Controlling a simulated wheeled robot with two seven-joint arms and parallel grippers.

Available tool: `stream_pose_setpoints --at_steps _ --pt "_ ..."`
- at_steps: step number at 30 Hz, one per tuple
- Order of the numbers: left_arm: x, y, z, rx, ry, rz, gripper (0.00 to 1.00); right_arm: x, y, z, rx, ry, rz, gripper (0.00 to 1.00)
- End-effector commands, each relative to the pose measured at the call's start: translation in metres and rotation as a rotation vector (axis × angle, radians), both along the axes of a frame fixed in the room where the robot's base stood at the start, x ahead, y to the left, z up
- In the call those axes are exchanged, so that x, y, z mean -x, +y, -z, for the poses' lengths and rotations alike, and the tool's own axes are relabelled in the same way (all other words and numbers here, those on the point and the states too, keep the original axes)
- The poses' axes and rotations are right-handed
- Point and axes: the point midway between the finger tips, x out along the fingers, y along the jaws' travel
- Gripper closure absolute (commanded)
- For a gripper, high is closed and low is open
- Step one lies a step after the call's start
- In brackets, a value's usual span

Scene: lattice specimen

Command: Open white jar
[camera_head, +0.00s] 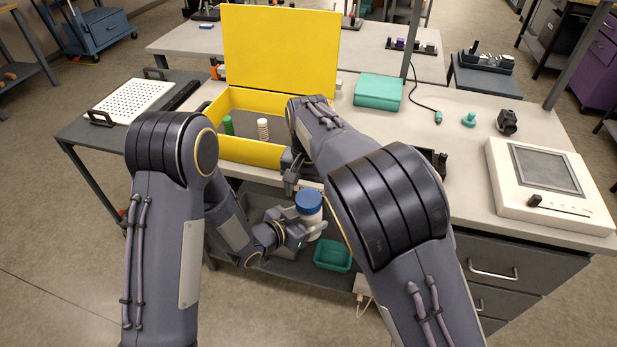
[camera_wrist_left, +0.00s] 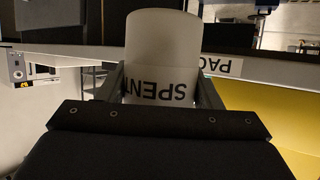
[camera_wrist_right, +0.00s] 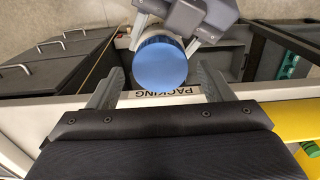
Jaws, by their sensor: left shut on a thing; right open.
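The white jar (camera_head: 311,226) has a blue lid (camera_head: 309,202) on top. My left gripper (camera_head: 300,232) is shut on the jar's body and holds it upright in front of the bench's front edge. In the left wrist view the jar (camera_wrist_left: 162,45) carries the black word SPENT, upside down in that view. My right gripper (camera_head: 291,178) is open and empty, close to the jar and above it, by the yellow box. In the right wrist view the blue lid (camera_wrist_right: 160,62) lies just beyond the open fingers, roughly centred between them, apparently not touched.
An open yellow box (camera_head: 250,151) with a green container (camera_head: 228,125) and a ribbed white one (camera_head: 263,129) stands on the bench. A teal bin (camera_head: 333,255) sits low, under the jar. A teal case (camera_head: 378,92) and a white device (camera_head: 545,180) are further right.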

Motion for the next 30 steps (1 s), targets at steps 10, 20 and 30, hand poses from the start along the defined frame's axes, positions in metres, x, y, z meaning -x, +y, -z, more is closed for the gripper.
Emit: stream_pose_setpoints --at_steps 10,20,30 --pt "0.000 0.000 -0.001 0.001 -0.001 0.000 1.00 0.000 -0.001 0.016 0.001 0.000 0.000 0.26" --pt "0.000 0.000 0.000 0.001 -0.001 0.000 1.00 0.000 -0.001 0.016 0.001 0.000 0.000 0.52" --pt "0.000 0.000 0.000 0.000 -0.001 -0.001 1.00 0.000 -0.001 0.015 -0.004 0.002 -0.167 0.72"
